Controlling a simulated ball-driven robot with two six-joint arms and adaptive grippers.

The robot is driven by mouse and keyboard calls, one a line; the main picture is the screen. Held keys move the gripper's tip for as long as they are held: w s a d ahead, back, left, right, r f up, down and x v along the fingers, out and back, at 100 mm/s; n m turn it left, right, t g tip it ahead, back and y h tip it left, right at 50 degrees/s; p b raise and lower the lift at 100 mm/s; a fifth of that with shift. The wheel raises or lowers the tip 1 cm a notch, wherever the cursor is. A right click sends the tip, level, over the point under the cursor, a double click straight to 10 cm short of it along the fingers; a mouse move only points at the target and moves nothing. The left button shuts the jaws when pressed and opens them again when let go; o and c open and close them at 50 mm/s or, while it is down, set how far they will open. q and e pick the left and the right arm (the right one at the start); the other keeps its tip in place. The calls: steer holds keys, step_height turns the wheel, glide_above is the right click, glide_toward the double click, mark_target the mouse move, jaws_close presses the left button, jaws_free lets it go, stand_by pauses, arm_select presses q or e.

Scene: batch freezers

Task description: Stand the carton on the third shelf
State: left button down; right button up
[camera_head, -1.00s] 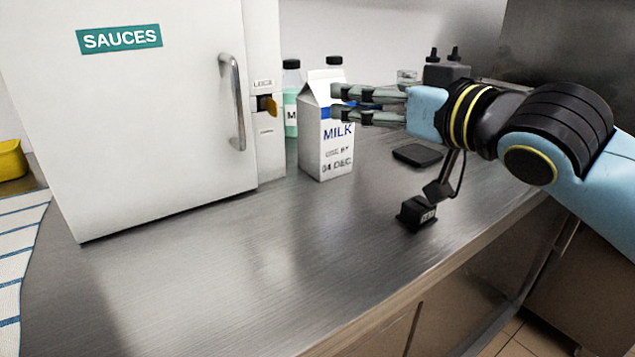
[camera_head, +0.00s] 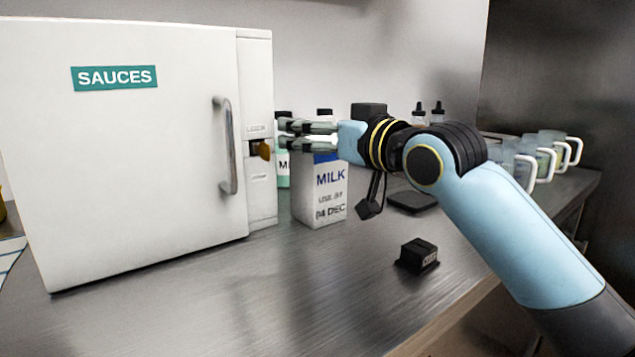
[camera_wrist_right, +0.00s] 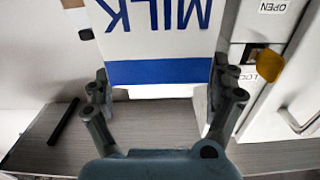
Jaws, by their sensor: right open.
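The white milk carton (camera_head: 322,197) stands upright on the steel counter, just right of the closed white freezer (camera_head: 140,180) labelled SAUCES. My right gripper (camera_head: 284,133) is open at the height of the carton's top, and it hides the carton's peak. In the right wrist view the carton (camera_wrist_right: 160,40) appears upside down, with its blue band level with the spread fingers (camera_wrist_right: 162,90). I cannot tell whether the fingers touch it. No shelf shows; the freezer door is shut. My left gripper is not in view.
The freezer has a grey handle (camera_head: 226,145) and a yellow latch lever (camera_head: 264,150). Bottles, one green (camera_head: 283,168), stand behind the carton. A black block (camera_head: 418,255) lies near the counter's front. Glass mugs (camera_head: 545,155) stand at right. The front counter is mostly clear.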

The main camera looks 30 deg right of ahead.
steer(key=shift+w, duration=0.25)
steer(key=shift+r, duration=0.1)
steer(key=c, duration=1.8)
